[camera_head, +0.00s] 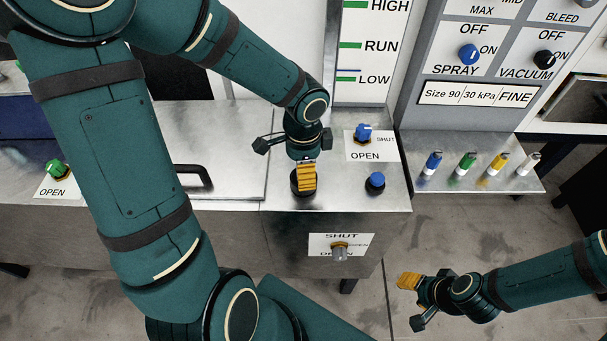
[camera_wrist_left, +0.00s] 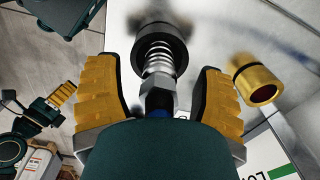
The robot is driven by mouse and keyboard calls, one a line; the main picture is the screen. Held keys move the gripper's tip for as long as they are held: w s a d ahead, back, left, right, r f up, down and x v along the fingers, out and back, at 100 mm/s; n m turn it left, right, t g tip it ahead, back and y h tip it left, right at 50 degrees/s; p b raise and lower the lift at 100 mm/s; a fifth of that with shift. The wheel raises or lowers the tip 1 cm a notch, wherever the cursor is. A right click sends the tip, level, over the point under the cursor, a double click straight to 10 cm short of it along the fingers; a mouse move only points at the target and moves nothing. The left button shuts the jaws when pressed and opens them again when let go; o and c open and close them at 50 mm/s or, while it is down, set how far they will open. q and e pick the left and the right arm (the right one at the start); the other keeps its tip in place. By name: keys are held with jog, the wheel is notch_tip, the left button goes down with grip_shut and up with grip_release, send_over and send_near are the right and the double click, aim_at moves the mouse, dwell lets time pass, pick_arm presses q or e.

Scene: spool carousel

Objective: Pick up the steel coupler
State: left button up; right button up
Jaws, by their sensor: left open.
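A steel coupler (camera_wrist_left: 157,90), with a hex body, a spring, and a blue part below it in the picture, shows between my left gripper's fingers in the left wrist view. Its spring runs to a black ring (camera_wrist_left: 160,45) on the shiny bench. My left gripper (camera_wrist_left: 160,100) is open, with one yellow-padded finger on each side and gaps to the steel. In the head view my left gripper (camera_head: 305,178) is at the bench top, and its fingers hide most of the coupler. My right gripper (camera_head: 411,302) is open and empty at lower right, over the floor.
A blue knob (camera_head: 364,132) and a blue-topped button (camera_head: 376,180) stand right of my left gripper. A brass fitting (camera_wrist_left: 258,88) is close to the right finger. A lever valve (camera_head: 340,250) is on the front. Several coloured fittings (camera_head: 465,163) stand on the right shelf (camera_head: 520,184).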

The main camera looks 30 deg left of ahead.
pick_arm(q)
jog(key=shift+f, duration=0.7)
jog(key=shift+o, duration=0.2)
grip_shut()
jog(key=shift+r, duration=0.1)
